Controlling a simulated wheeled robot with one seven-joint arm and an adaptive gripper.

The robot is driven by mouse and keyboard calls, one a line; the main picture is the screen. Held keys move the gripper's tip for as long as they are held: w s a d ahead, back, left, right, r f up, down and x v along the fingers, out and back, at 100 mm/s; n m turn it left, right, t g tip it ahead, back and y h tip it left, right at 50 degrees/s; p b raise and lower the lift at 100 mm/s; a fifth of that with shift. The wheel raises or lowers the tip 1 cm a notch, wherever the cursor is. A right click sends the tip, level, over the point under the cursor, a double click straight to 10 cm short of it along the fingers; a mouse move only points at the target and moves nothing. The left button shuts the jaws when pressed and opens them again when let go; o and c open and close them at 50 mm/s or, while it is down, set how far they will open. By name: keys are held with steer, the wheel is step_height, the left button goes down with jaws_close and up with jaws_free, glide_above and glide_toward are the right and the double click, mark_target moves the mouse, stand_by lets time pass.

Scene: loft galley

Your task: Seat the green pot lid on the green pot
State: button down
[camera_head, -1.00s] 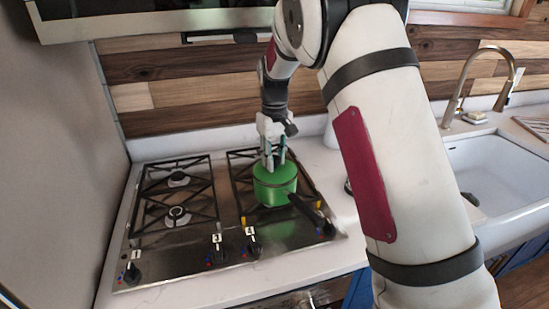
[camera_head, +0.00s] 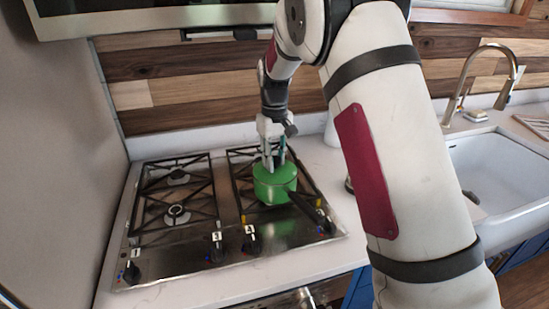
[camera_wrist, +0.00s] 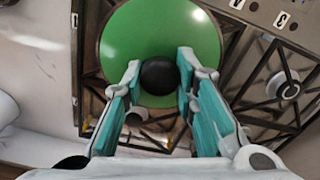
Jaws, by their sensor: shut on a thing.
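The green pot (camera_head: 270,195) stands on the right side of the cooktop, its dark handle pointing to the lower right. The green pot lid (camera_head: 262,174) lies over the pot's mouth; no clear gap shows between them in the head view, but I cannot tell whether the rim is fully seated. In the wrist view the lid (camera_wrist: 150,35) is a green disc with a round black knob (camera_wrist: 159,77). My gripper (camera_head: 273,165) is above the lid, its two fingers closed on either side of the knob in the wrist view (camera_wrist: 160,85). The lid hides the pot's inside.
The cooktop (camera_head: 150,265) has black grates (camera_head: 160,195) and several front knobs. The left burners are empty. A white sink (camera_head: 490,170) and curved faucet (camera_head: 480,60) are at the right. A wood-panelled wall stands behind, with a hood overhead.

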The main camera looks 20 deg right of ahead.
stand_by(0.3)
steer(key=c, duration=1.2)
jaws_free()
steer(key=shift+f, duration=0.1)
